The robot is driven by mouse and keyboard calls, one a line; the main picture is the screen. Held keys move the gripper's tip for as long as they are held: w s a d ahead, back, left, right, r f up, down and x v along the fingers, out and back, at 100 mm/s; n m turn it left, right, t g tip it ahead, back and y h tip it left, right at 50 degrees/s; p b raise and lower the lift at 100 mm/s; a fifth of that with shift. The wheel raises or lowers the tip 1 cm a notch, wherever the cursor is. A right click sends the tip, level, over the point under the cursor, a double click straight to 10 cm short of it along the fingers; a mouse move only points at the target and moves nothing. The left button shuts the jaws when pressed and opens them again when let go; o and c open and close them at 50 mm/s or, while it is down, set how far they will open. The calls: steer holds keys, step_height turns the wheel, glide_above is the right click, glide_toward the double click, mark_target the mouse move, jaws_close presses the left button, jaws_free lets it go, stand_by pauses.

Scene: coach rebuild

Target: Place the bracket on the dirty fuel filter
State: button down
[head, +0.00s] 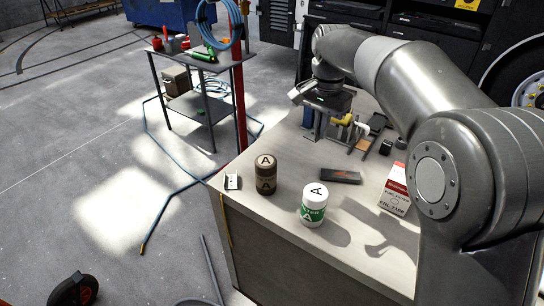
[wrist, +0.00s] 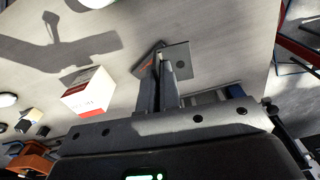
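The dirty fuel filter (head: 265,176) is a brown cylinder marked A, upright near the left edge of the bench. My gripper (head: 317,130) is above the back part of the bench, well behind this filter. In the wrist view, my gripper (wrist: 161,62) has its fingers close together, with a grey plate-like bracket (wrist: 181,58) with a round hole at the tips. The bracket looks held between them, partly hidden by a finger. The dirty filter is not in the wrist view.
A white filter (head: 313,207) stands right of the brown one. A small pale metal piece (head: 231,182) lies at the bench's left edge. A dark flat item (head: 340,177) and a red-white box (head: 394,191) are farther right. Tools crowd the back.

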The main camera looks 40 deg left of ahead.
steer(key=s+d+r+n, duration=0.1)
steer(key=s+d+r, duration=0.1)
steer(key=s+r, duration=0.25)
glide_above(271, 164)
step_height(271, 164, down, 6)
steer(key=shift+f, duration=2.2)
steer(key=shift+f, duration=0.15)
steer(key=c, duration=1.6)
jaws_free()
steer(key=shift+c, duration=0.2)
